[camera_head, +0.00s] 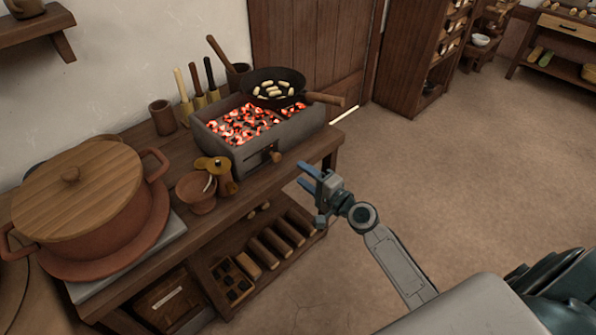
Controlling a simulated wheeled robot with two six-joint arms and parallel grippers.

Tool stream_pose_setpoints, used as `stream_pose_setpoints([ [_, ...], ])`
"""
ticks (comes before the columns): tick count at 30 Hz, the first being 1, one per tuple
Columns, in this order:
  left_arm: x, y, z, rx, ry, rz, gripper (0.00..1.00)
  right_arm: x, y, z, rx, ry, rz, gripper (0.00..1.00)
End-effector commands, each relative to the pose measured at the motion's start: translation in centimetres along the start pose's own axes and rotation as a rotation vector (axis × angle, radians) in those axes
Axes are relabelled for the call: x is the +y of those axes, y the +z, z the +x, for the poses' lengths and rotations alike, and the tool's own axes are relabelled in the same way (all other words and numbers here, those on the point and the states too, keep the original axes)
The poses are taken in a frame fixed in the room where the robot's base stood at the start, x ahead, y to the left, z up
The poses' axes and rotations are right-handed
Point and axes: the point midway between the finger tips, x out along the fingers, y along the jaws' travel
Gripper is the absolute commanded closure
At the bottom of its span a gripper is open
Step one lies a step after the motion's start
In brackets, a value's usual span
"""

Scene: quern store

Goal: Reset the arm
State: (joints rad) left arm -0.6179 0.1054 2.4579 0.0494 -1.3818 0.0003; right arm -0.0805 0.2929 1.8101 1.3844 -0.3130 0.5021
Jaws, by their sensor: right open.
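My right gripper (309,179) has blue fingertips that stand apart, with nothing between them. It is in front of the wooden work table (240,207), near the table's right end, and apart from everything on it. My right arm comes in from the lower right. My left gripper does not show.
On the table stand a lidded clay pot (70,235), a small clay bowl (198,197) and a brazier (222,151) of glowing coals. A black pan (272,78) with pale pieces rests on the brazier. A wooden shelf unit (418,60) stands behind. The floor (460,180) at right is clear.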

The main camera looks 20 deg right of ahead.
Motion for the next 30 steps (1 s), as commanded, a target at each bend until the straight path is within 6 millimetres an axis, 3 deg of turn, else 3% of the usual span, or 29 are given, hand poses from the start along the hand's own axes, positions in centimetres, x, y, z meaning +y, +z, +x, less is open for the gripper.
stream_pose_setpoints([
  [14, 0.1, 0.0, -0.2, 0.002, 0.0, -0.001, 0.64, 0.0, 0.0, -0.1, 0.0, 0.0, 0.0, 0.53],
  [17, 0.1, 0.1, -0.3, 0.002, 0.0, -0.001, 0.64, 0.2, 0.7, -0.4, -0.017, 0.014, -0.029, 0.53],
  [19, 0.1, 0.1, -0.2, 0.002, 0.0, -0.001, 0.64, 0.8, 2.3, -1.3, -0.055, 0.046, -0.095, 0.53],
  [23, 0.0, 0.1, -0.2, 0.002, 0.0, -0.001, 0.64, 2.9, 7.2, -4.5, -0.184, 0.165, -0.333, 0.53],
  [25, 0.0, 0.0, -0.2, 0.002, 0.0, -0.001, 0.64, 4.4, 9.8, -7.2, -0.268, 0.258, -0.495, 0.53],
  [30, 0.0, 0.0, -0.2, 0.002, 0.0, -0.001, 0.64, 7.3, 13.2, -14.0, -0.431, 0.499, -0.84, 0.53],
])
